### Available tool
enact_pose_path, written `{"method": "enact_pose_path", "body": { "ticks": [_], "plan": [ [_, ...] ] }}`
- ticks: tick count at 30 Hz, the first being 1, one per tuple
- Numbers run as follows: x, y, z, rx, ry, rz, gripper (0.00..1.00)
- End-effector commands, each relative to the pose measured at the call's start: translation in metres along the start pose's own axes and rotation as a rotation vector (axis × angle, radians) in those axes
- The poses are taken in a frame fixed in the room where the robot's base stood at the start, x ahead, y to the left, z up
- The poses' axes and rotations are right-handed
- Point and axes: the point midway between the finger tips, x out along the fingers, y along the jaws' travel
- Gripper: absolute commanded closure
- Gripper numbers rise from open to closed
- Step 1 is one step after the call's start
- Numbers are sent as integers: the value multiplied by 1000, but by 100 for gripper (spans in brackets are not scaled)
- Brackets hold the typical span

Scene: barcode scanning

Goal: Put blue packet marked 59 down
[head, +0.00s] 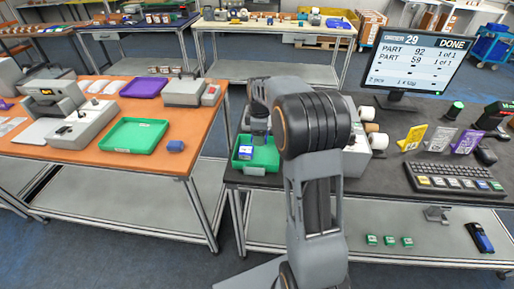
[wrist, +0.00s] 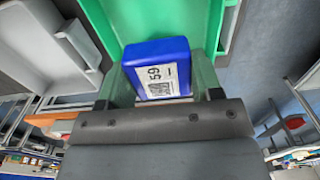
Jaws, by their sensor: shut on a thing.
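The blue packet marked 59 (wrist: 170,48) is between the fingers of my gripper (wrist: 160,80), its white label facing the wrist camera. My gripper is shut on it. Behind the packet in the wrist view is the green tray (wrist: 112,20). In the head view my gripper (head: 258,142) points down at the green tray (head: 270,157) on the dark table's left end. A blue packet with a pale label (head: 245,152) shows there at the tray's left side; I cannot tell whether it touches the tray floor.
Another green tray (head: 134,135) and a small blue box (head: 176,146) are on the orange table at left. The monitor (head: 416,63) reads DONE, with parts 92 and 59 each 1 of 1. A keyboard (head: 453,180) and white rolls (head: 375,140) stand right of my arm.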

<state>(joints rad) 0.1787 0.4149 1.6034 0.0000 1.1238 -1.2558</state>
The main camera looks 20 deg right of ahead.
Motion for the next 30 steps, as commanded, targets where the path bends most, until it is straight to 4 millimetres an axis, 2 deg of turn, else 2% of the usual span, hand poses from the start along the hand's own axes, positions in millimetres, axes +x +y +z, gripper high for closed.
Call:
{"method": "enact_pose_path", "body": {
  "ticks": [6,14,22,30],
  "plan": [
    [34,3,10,20,-1,-2,73],
    [50,4,12,25,0,0,73],
    [81,3,11,22,0,-2,73],
    [84,4,10,21,1,1,73]
  ]
}}
